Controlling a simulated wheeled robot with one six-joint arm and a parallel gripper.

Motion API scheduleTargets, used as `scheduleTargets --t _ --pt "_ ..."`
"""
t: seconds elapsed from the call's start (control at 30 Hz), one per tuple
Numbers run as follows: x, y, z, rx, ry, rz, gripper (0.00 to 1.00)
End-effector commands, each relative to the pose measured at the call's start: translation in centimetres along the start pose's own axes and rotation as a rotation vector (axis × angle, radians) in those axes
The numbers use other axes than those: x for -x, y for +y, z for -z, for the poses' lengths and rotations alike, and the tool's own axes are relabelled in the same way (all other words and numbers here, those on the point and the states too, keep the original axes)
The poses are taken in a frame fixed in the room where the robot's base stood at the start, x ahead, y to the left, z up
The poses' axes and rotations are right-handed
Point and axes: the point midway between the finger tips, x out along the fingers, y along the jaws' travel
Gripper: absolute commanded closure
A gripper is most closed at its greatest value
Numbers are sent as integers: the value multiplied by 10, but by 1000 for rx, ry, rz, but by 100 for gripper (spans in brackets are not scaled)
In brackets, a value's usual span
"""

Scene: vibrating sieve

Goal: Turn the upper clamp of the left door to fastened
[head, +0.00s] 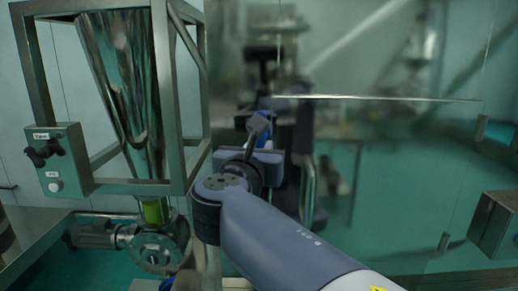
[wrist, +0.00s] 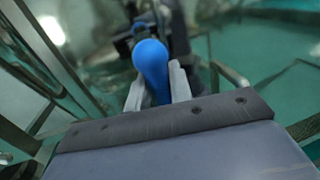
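The upper clamp's blue rounded handle (wrist: 152,68) stands between the two grey fingers of my gripper (wrist: 158,88) in the wrist view. The fingers lie close against both sides of the handle, and my gripper looks shut on it. In the head view only a little of the blue handle (head: 264,116) shows beside my gripper (head: 258,128). My arm and gripper hide the clamp's base and catch, so I cannot tell its angle. The left door is a glossy, see-through panel (head: 380,150) with reflections in it.
A steel funnel (head: 125,85) in a square metal frame (head: 190,110) stands to the left. A control box (head: 58,160) with a dark knob and a white button is fixed to the frame. A motor (head: 95,233) sits below. A metal box (head: 495,222) juts out at right.

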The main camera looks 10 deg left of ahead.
Motion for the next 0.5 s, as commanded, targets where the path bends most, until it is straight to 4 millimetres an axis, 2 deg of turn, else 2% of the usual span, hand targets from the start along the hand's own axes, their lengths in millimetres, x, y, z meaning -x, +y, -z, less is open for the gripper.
scheduleTargets --t 0.03,0.2,0.5 --pt "0 0 0 0 0 0 85" --pt "0 0 0 0 0 0 99" --pt "0 0 0 -27 5 0 100"
